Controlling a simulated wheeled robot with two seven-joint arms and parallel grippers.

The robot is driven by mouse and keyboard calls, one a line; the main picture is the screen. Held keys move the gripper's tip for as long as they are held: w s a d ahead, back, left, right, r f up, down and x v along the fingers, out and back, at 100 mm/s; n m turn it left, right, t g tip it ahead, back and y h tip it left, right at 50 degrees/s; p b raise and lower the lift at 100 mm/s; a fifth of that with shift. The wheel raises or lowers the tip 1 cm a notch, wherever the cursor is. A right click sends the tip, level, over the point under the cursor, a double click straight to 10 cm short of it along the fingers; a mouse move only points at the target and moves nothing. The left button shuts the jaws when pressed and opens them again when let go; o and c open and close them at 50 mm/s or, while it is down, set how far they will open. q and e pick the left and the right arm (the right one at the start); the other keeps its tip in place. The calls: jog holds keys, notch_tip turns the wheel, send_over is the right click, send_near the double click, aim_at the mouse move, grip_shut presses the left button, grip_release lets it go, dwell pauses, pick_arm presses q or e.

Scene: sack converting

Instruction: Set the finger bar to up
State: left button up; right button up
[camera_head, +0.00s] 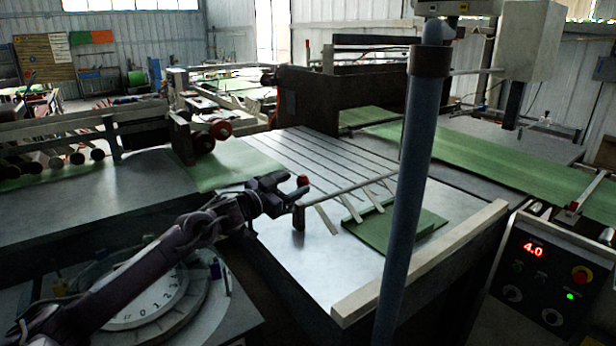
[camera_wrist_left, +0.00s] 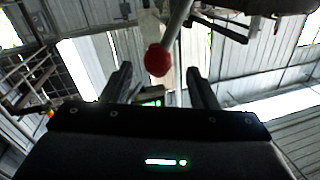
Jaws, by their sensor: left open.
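The finger bar (camera_head: 350,190) is a thin rail across the metal feed table, with several pale fingers slanting from it toward the table and a green sheet. Whether the finger tips touch the surface is hard to tell. A red ball knob (camera_head: 303,180) sits at the bar's left end. My left gripper (camera_head: 289,190) is open beside this knob. In the left wrist view, the red knob (camera_wrist_left: 158,60) on a grey rod (camera_wrist_left: 178,25) appears between the lines of the two open fingers (camera_wrist_left: 158,75), apart from both. My right gripper is not in view.
A blue-grey post (camera_head: 408,190) stands in the foreground right of the bar. A green sheet (camera_head: 395,228) lies under the fingers. A pale rail (camera_head: 420,265) edges the table. A control box (camera_head: 548,275) shows 4.0. A numbered dial (camera_head: 150,300) lies below my left arm.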

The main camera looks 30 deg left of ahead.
aim_at(298, 183)
pick_arm(q)
jog(key=w, duration=0.3)
jog(key=shift+w+d+p, duration=0.1)
jog(key=shift+d+p, duration=0.3)
jog(key=shift+w+d+p, duration=0.2)
jog(key=shift+w+p, duration=0.15)
jog(key=shift+w, duration=0.8)
jog(key=shift+w+f, duration=0.1)
jog(key=shift+w, duration=0.1)
jog(key=shift+w+d, duration=0.1)
jog(key=shift+w, duration=0.05)
jog(key=c, duration=0.7)
grip_shut()
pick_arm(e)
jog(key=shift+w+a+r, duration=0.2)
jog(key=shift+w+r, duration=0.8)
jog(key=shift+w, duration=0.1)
